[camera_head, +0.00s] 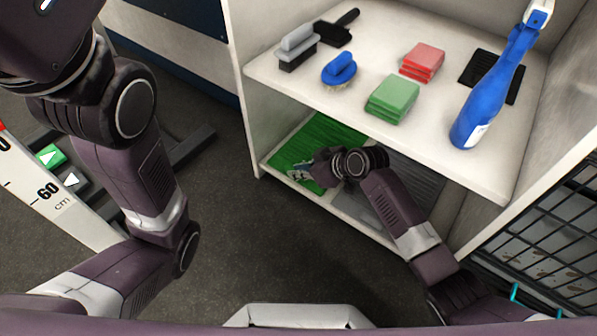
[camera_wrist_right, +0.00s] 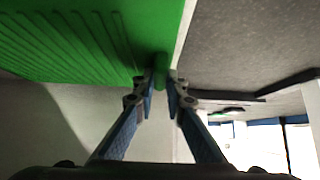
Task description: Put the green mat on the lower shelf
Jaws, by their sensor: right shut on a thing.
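The green ribbed mat (camera_head: 330,135) is in the lower compartment of the white shelf unit, over the left part of the lower shelf (camera_head: 322,200). I cannot tell whether it rests fully on that shelf. My right gripper (camera_head: 300,174) is at the mat's front edge, with its fingers partly hidden. In the right wrist view, the right gripper (camera_wrist_right: 161,80) is shut on the edge of the green mat (camera_wrist_right: 90,35). My left arm is at the left of the head view, but its gripper is out of frame.
A dark grey ribbed mat (camera_head: 415,176) lies right of the green one. The upper shelf (camera_head: 300,85) holds brushes, green cloths (camera_head: 392,98), red cloths (camera_head: 423,62) and a blue spray bottle (camera_head: 490,100). A black wire crate (camera_head: 550,240) stands right. Floor in front is clear.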

